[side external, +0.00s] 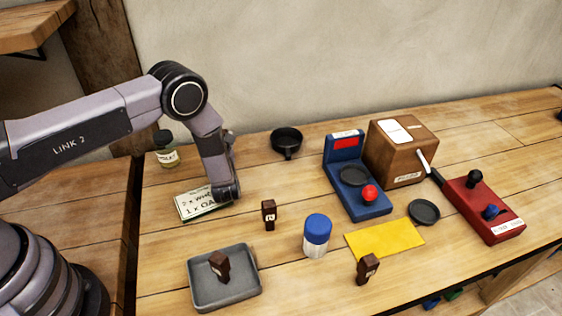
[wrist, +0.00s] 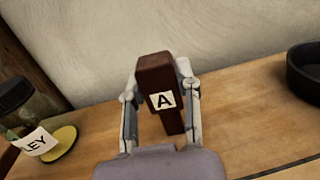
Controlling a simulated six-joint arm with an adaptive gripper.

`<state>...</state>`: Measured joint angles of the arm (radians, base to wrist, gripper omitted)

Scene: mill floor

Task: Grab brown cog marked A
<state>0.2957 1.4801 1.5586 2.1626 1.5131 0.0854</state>
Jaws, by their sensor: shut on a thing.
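The brown cog marked A (wrist: 152,78) is a dark brown block with a white "A" label. In the wrist view it stands between the two fingers of my gripper (wrist: 158,92), which is shut on it. In the side view my gripper (side external: 230,150) is low over the left part of the table, just behind a written card (side external: 192,205). The cog cannot be made out there. Other brown pieces are a labelled one (side external: 268,214) right of the card, one (side external: 219,265) in the grey tray (side external: 252,277), and one (side external: 368,268) near the front.
A labelled jar (side external: 167,155) stands left of my gripper and a black pan (side external: 286,140) right of it. A blue-capped jar (side external: 316,240), yellow mat (side external: 385,238), blue device (side external: 360,200), wooden box (side external: 395,160) and red device (side external: 485,215) fill the right side.

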